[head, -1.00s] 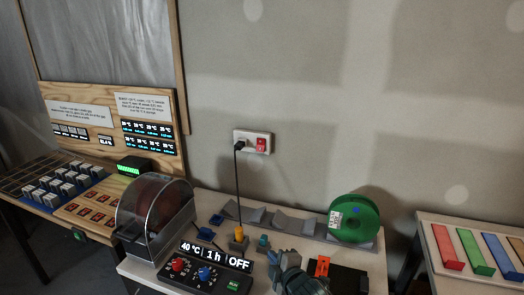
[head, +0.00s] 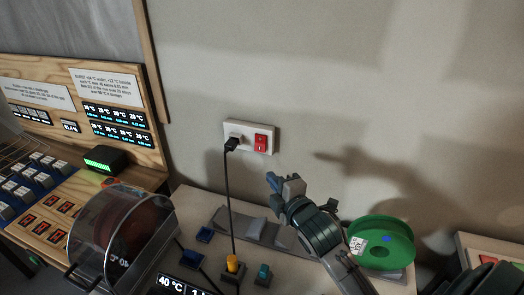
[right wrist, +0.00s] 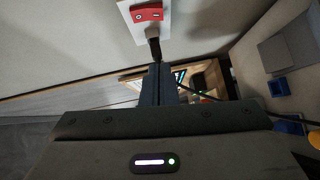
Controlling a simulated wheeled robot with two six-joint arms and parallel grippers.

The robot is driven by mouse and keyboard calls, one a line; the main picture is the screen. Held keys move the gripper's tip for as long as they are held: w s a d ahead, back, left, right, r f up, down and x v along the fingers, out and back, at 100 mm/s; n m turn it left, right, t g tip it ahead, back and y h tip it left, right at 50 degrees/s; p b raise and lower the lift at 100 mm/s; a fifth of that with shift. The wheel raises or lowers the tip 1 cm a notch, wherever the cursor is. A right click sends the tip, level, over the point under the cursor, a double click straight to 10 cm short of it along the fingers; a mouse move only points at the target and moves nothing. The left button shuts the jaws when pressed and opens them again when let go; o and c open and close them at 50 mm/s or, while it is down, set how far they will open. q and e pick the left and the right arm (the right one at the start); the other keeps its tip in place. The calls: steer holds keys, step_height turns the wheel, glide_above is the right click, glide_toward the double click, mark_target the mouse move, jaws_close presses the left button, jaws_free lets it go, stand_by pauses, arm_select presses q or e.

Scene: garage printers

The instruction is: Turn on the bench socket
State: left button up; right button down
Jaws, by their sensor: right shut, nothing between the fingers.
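The bench socket (head: 246,134) is a white wall plate with a red rocker switch (head: 260,142) on its right half. A black plug (head: 231,144) with a hanging cable sits in its left half. The socket's white plate (right wrist: 133,22), red switch (right wrist: 148,14) and plug (right wrist: 152,32) also show in the right wrist view. My right gripper (head: 280,180) is shut and empty, below and a little right of the socket, apart from the switch. Its closed fingers (right wrist: 158,82) point towards the socket. My left gripper is not in view.
A clear-lidded drum dryer (head: 118,240) stands at the front left of the bench. Grey cradles (head: 262,231) line the wall. The wall around the socket is bare.

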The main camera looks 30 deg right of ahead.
steer(key=p, duration=0.3)
glide_toward(256, 149)
steer(key=w+a, duration=0.3)
steer(key=w+d, duration=0.1)
steer(key=d+p, duration=0.1)
steer(key=w+d, duration=0.1)
steer(key=shift+w+d+f, duration=0.15)
steer(key=shift+w+f, duration=0.1)
steer(key=shift+w, duration=0.05)
steer(key=shift+f, duration=0.1)
